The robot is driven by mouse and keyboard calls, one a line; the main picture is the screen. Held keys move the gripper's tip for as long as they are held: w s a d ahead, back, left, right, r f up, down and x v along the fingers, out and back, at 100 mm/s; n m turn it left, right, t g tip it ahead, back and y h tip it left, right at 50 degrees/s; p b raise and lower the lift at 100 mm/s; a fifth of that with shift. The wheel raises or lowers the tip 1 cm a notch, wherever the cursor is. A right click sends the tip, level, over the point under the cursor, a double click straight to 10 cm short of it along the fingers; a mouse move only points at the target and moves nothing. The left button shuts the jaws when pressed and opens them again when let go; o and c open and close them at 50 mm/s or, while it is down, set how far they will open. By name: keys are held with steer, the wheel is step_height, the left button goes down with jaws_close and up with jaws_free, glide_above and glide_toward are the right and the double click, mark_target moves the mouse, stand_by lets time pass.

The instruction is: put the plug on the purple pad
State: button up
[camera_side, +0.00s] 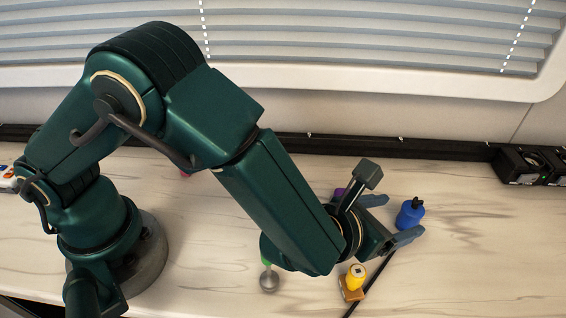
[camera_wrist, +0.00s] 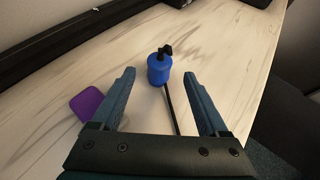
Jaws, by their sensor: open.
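My gripper (camera_side: 399,217) is open. In the wrist view its fingertips (camera_wrist: 161,73) point at the plug, one on either side in the picture, and nothing is held; I cannot tell if they touch it. The purple pad (camera_wrist: 87,104) lies flat and empty left of the left finger. In the side view only a sliver of it (camera_side: 338,192) shows behind my gripper.
A yellow object (camera_side: 356,276) stands by an orange pad (camera_side: 350,292) below my gripper. A grey ball-ended object (camera_side: 269,281) with green stands left of them. A dark cord or strip (camera_side: 370,283) runs along the counter. Black sockets (camera_side: 530,165) sit at the back right.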

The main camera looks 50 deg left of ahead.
steer(key=shift+s+r, duration=0.15)
steer(key=shift+s, duration=0.15)
steer(key=s+a+r+n+g+y, duration=0.2)
steer(key=s+a+r+n+y, duration=0.15)
steer(key=a+n, duration=0.7)
steer(key=s+a+r+n+g+y, duration=0.3)
steer(key=a+r+n+y, duration=0.15)
steer(key=a+n, duration=0.65)
steer(key=s+r+n+g+h, duration=0.2)
steer(key=s+n+h, duration=0.3)
steer(key=s+n, duration=0.6)
steer(key=n, duration=0.4)
steer(key=shift+s+a+r+n+h, duration=0.3)
steer(key=shift+s+r+n, duration=0.05)
steer(key=shift+s, duration=0.05)
steer(key=shift+o, duration=0.5)
steer(key=shift+s+d+r, duration=0.1)
steer(key=shift+d, duration=0.1)
steer(key=shift+d+n, duration=0.1)
steer(key=shift+n, duration=0.2)
